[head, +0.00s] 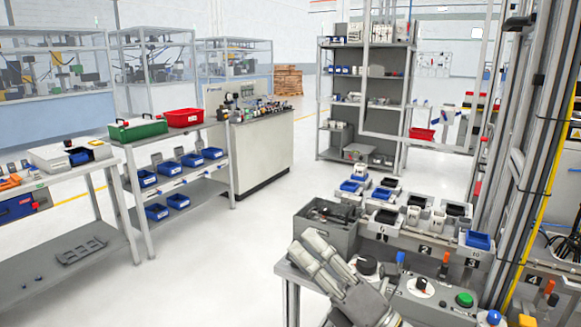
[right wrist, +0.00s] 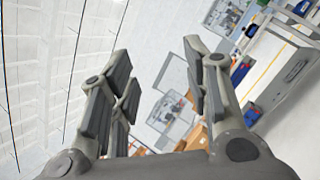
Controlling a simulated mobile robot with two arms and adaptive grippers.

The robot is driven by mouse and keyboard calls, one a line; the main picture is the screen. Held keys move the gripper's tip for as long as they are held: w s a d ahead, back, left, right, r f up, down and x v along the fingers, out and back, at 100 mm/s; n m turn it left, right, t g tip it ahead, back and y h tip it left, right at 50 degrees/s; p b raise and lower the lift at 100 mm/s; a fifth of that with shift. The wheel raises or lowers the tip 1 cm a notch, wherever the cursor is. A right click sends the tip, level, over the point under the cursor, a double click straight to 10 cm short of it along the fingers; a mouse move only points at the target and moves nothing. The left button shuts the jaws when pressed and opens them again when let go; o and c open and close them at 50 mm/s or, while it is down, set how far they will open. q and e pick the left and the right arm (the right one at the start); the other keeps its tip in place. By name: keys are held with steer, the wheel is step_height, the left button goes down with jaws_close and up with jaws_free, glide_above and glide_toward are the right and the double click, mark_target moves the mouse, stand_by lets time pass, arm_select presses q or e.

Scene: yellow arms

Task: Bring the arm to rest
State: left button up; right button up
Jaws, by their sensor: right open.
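My right gripper (head: 304,247) is raised at the lower middle of the head view, in front of the grey bin and the work table. Its fingers point up and to the left. In the right wrist view, the right gripper (right wrist: 158,62) has its two fingers spread wide apart with nothing between them. That camera looks out tilted over the room, with walls, shelves and boxes far beyond the fingers. My left gripper is not in the head view.
A grey bin (head: 325,232) stands just behind the right gripper. The control box (head: 440,298) with a green button lies to its right, near several small trays. A metal frame (head: 505,140) rises on the right. The floor (head: 240,255) to the left is clear.

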steer(key=w+d+f+m+t+h, duration=0.1)
steer(key=d+f+m+t+h, duration=0.1)
steer(key=d+f+m+h, duration=0.6)
steer(key=w+d+f+m+t+h, duration=0.15)
steer(key=d+f+m+h, duration=0.35)
steer(key=m, duration=0.6)
steer(key=s+d+f+m+g+h, duration=0.3)
steer(key=s+f+m+g+h, duration=0.4)
steer(key=f, duration=0.5)
steer(key=s+d+f+m+g+y, duration=0.1)
steer(key=s+f+m+g, duration=0.4)
steer(key=s, duration=0.6)
steer(key=s+f+m+g+y, duration=0.1)
steer(key=s+f+m+g, duration=0.15)
steer(key=s+f, duration=0.6)
steer(key=s+f+n+g, duration=0.1)
steer(key=s+f, duration=0.1)
steer(key=f, duration=1.1)
steer(key=s+f+g, duration=0.1)
steer(key=s+f, duration=0.1)
steer(key=f, duration=1.2)
steer(key=s+d+f+g, duration=0.1)
steer(key=s+d+f, duration=0.2)
steer(key=s+f, duration=1.1)
steer(key=shift+s+d, duration=0.15)
steer(key=shift+s, duration=0.9)
steer(key=shift+f, duration=0.1)
